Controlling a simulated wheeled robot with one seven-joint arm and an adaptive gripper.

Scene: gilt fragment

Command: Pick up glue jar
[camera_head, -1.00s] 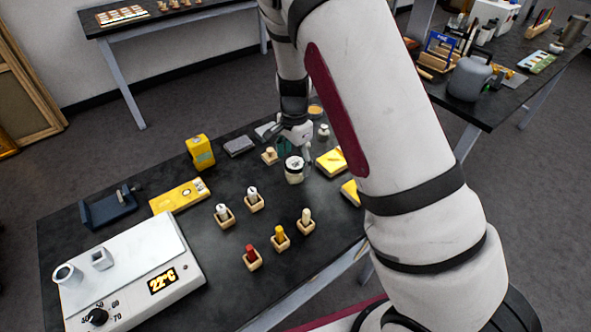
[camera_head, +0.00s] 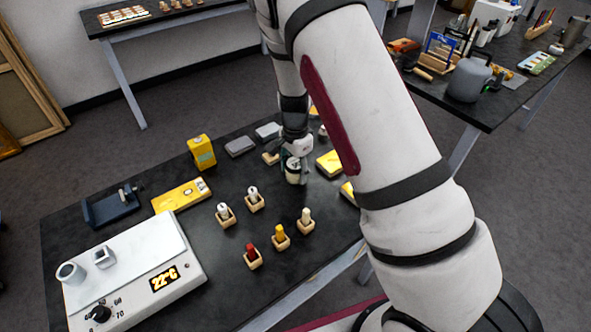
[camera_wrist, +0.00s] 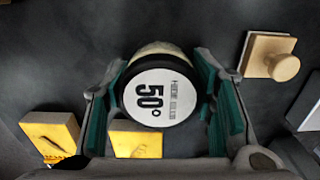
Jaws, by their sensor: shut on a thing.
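The glue jar (camera_wrist: 160,97) shows in the wrist view with a white round lid marked "50°" and a cream body beneath. My gripper (camera_wrist: 164,105) has its green-padded fingers on both sides of the jar and is shut on it. In the head view the glue jar (camera_head: 293,178) stands at the dark table's far part, its top mostly hidden by my gripper (camera_head: 297,163), which reaches down from above. I cannot tell whether the jar still touches the table.
A wooden block with a knob (camera_wrist: 272,58) lies close at the right in the wrist view. Yellow pads (camera_head: 329,163) lie right of the jar. A white heater (camera_head: 135,270) fills the near left.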

